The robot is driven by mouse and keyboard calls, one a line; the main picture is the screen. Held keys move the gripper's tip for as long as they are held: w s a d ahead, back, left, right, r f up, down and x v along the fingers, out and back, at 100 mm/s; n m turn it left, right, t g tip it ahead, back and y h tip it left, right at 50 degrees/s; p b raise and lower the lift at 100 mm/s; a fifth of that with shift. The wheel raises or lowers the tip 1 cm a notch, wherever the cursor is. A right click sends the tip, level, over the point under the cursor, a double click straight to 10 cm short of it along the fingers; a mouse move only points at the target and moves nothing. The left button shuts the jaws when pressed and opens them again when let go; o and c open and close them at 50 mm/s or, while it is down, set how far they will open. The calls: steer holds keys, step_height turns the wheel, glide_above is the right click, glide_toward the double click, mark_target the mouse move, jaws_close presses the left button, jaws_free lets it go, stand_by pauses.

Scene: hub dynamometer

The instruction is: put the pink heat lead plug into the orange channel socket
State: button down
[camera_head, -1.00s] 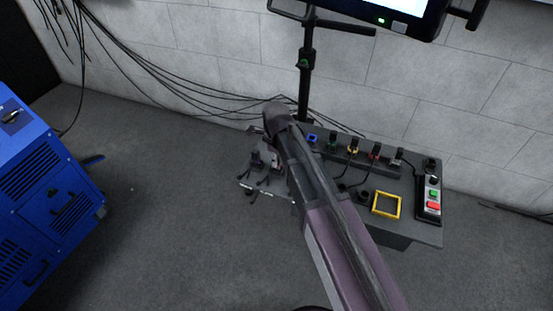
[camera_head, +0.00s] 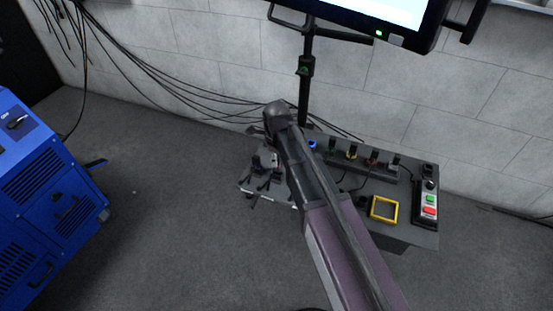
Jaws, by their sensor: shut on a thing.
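My arm reaches from the bottom right to the console, and its dark far joint covers part of the left side. I cannot make out the pink heat lead plug. The blue one looks like an empty ring; dark plugs seem to stand at the others. No socket is clearly orange; one may be behind the arm.
The console (camera_head: 405,226) carries a yellow square frame (camera_head: 384,209) and a button box (camera_head: 426,205). Small dark parts sit on a ledge (camera_head: 262,193) at its left. A monitor pole (camera_head: 304,85) stands behind. A blue cabinet (camera_head: 45,190) stands left, with clear floor between.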

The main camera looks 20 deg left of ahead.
steer(key=shift+r+p, duration=1.65)
steer(key=shift+r, duration=0.05)
steer(key=shift+r, duration=0.2)
steer(key=shift+w, duration=0.1)
steer(key=w, duration=0.7)
steer(key=shift+w+d, duration=0.25)
stand_by(1.0)
steer(key=shift+a, duration=0.1)
stand_by(0.4)
steer(key=a, duration=0.7)
steer(key=shift+w+a, duration=0.15)
steer(key=shift+w, duration=0.15)
stand_by(0.8)
steer(key=shift+w, duration=0.15)
stand_by(0.3)
